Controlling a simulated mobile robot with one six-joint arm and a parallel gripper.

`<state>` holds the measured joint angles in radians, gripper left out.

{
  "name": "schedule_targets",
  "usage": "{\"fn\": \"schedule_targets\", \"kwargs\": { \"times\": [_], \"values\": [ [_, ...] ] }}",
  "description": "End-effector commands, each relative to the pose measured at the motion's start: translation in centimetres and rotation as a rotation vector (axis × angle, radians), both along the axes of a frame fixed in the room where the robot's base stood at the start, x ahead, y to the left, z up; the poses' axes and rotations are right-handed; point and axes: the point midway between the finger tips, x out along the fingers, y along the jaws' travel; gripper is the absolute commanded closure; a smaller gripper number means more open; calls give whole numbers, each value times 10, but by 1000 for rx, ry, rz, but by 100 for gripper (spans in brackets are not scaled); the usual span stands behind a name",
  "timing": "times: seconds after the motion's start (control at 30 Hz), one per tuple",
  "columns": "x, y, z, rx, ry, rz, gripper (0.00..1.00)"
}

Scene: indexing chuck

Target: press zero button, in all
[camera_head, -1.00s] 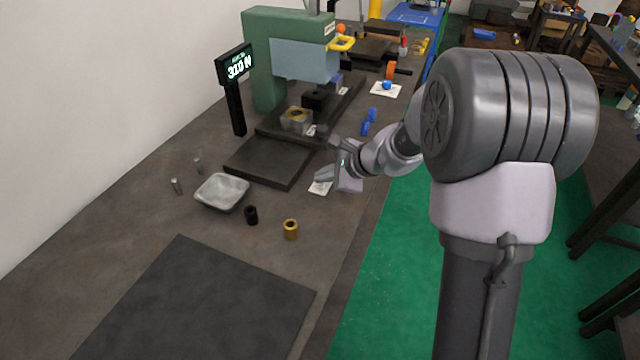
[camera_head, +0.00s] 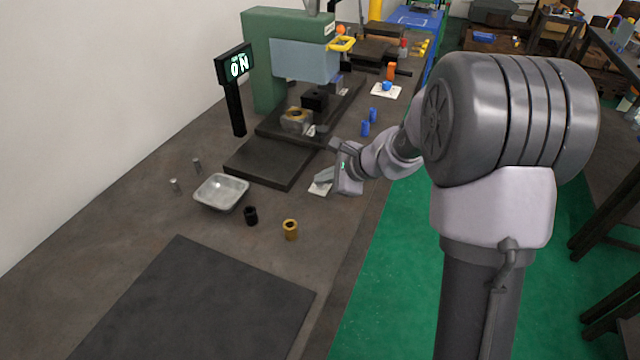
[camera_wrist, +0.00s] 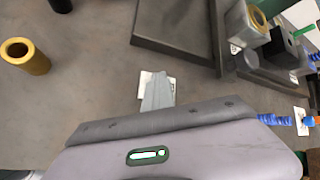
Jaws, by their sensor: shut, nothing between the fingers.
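My gripper (camera_head: 322,177) is shut and empty, pointing down at a small white plate (camera_head: 317,189) on the bench in front of the press. In the wrist view the closed fingers (camera_wrist: 158,90) cover the middle of the white plate (camera_wrist: 145,78). Any button on that plate is hidden behind the fingers, and I cannot tell whether they touch it. The display (camera_head: 236,65) on a dark post left of the press reads 0 N.
A green press (camera_head: 275,50) stands behind, with a dark base slab (camera_head: 270,165). A metal tray (camera_head: 221,191), a black bushing (camera_head: 250,215) and a brass bushing (camera_head: 290,229) lie left of the gripper. Another white plate (camera_head: 378,92) with a blue knob lies farther back.

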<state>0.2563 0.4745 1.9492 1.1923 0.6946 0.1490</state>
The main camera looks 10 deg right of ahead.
Motion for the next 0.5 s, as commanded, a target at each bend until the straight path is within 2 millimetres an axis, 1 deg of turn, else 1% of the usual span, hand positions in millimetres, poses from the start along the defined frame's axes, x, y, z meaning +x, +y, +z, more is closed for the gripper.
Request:
{"fn": "schedule_targets", "kwargs": {
  "times": [0.17, 0.4, 0.5],
  "values": [
    [-1, 0, 1, -2, 3, 1, 100],
    [0, 0, 16, 0, 2, 0, 100],
    [0, 0, 19, 0, 2, 0, 100]
  ]
}}
